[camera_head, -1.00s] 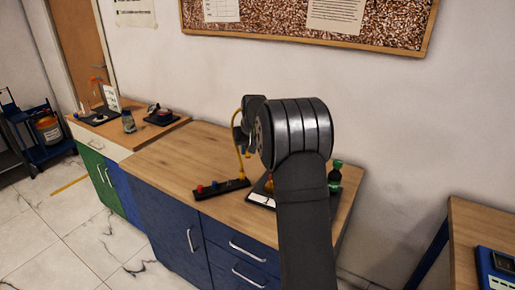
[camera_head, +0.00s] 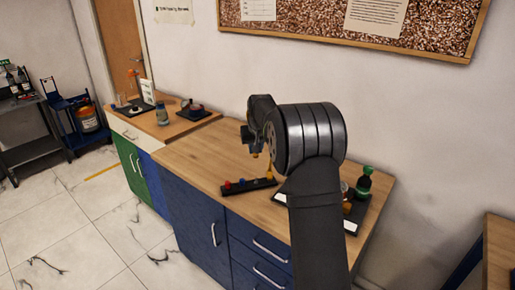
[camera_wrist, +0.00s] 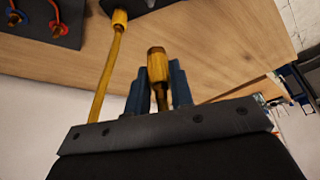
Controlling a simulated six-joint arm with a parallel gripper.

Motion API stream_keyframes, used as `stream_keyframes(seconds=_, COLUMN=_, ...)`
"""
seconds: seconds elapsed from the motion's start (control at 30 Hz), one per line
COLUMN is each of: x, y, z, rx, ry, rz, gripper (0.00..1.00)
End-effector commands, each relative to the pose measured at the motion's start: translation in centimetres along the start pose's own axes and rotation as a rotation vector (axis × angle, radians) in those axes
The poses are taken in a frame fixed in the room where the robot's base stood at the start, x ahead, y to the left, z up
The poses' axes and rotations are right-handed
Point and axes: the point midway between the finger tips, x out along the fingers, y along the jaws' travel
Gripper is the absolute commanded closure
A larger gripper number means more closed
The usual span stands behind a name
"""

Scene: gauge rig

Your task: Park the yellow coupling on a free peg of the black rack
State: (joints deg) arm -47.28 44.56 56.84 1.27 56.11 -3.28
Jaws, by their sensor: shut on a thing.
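The yellow coupling (camera_wrist: 157,66) is held between the two dark fingers of my gripper (camera_wrist: 157,88), with its end showing beyond the fingertips. A yellow hose (camera_wrist: 106,75) runs down from a yellow fitting (camera_wrist: 120,17) at the rack's end. The coupling is apart from the rack. I cannot make out which pegs are bare.
A black panel (camera_wrist: 45,12) with red and blue rings lies to the right of the rack in the head view, partly behind my arm. The worktop (camera_head: 190,155) left of the rack is clear. A wall stands behind.

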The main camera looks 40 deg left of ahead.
Motion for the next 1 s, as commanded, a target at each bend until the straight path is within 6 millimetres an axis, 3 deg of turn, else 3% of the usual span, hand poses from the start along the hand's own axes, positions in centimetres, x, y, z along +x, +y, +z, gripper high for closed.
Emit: stream_keyframes(seconds=1.0, x=7.0, y=0.1, z=2.9, rx=0.000, ry=-0.001, rz=0.000, gripper=1.00)
